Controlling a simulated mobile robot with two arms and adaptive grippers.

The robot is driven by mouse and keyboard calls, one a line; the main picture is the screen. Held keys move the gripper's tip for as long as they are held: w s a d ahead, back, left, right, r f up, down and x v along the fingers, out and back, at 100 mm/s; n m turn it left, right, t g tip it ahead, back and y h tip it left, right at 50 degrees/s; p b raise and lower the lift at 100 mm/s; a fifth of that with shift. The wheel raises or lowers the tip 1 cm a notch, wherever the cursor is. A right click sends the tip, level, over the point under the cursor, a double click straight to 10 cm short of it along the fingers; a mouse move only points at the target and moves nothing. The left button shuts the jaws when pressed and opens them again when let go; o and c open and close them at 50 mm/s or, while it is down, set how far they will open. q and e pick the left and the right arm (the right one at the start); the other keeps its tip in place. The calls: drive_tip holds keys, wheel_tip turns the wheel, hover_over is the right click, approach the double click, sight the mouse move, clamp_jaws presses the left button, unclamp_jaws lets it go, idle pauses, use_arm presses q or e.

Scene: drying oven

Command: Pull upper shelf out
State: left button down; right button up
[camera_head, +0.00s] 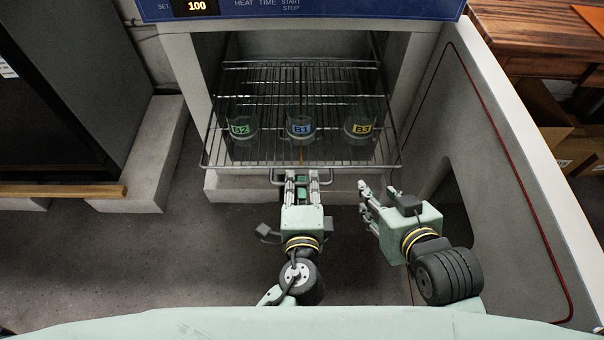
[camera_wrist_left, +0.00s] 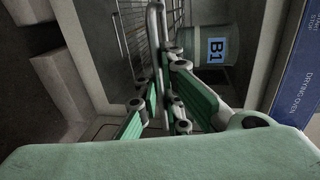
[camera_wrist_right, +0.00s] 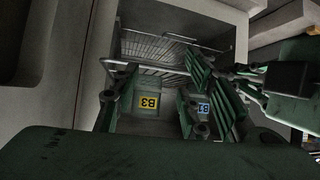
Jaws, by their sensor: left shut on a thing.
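The upper shelf (camera_head: 300,97) is a wire rack in the oven, seen from above in the head view. Its front edge is near the oven's mouth, with a small handle loop (camera_head: 276,180) at the middle. My left gripper (camera_head: 301,178) is shut on this handle; in the left wrist view its fingers (camera_wrist_left: 163,72) close around the metal bar (camera_wrist_left: 156,22). My right gripper (camera_head: 378,190) is open and empty, right of the left one and apart from the shelf. In the right wrist view its fingers (camera_wrist_right: 160,100) are spread.
Beakers labelled B2 (camera_head: 241,127), B1 (camera_head: 300,127) and B3 (camera_head: 359,127) show through the rack's wires, seemingly below it. The open oven door (camera_head: 500,170) stands close on the right. Grey floor (camera_head: 170,250) is clear at the left.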

use_arm(q)
drive_tip(key=shift+s, duration=0.1)
drive_tip(key=c, duration=1.9)
unclamp_jaws()
drive_tip(key=v, duration=1.2)
